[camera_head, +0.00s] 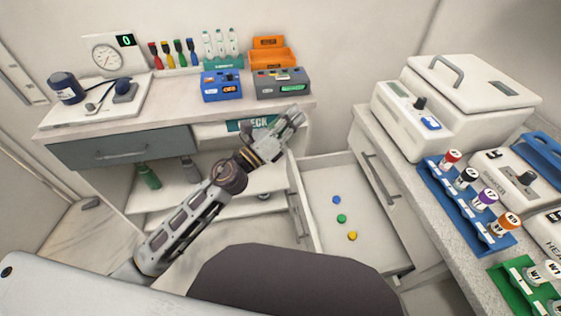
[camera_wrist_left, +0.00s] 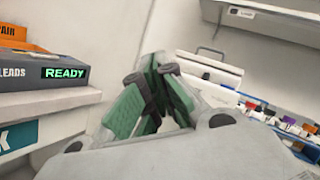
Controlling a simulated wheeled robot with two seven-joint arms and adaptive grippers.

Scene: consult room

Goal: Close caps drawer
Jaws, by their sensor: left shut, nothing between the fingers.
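The caps drawer (camera_head: 376,226) is pulled out from the right counter and stands open in the head view. Its front is on the left side, with a handle (camera_head: 299,216). A blue cap (camera_head: 337,200), a green cap (camera_head: 341,218) and a yellow cap (camera_head: 352,236) lie on its floor. My left gripper (camera_head: 298,115) is in front of the back counter, above and beyond the drawer's far left corner, apart from it. Its green-padded fingers are shut and empty in the left wrist view (camera_wrist_left: 160,62). The drawer does not show there. My right gripper is out of view.
The right counter (camera_head: 364,122) carries a white lidded machine (camera_head: 470,95), a blue rack (camera_head: 447,195) of vials and a green rack (camera_head: 511,278). The back counter (camera_head: 178,123) holds a blue box (camera_head: 221,88) and a grey box (camera_head: 281,86) near my left gripper. Open shelves lie below.

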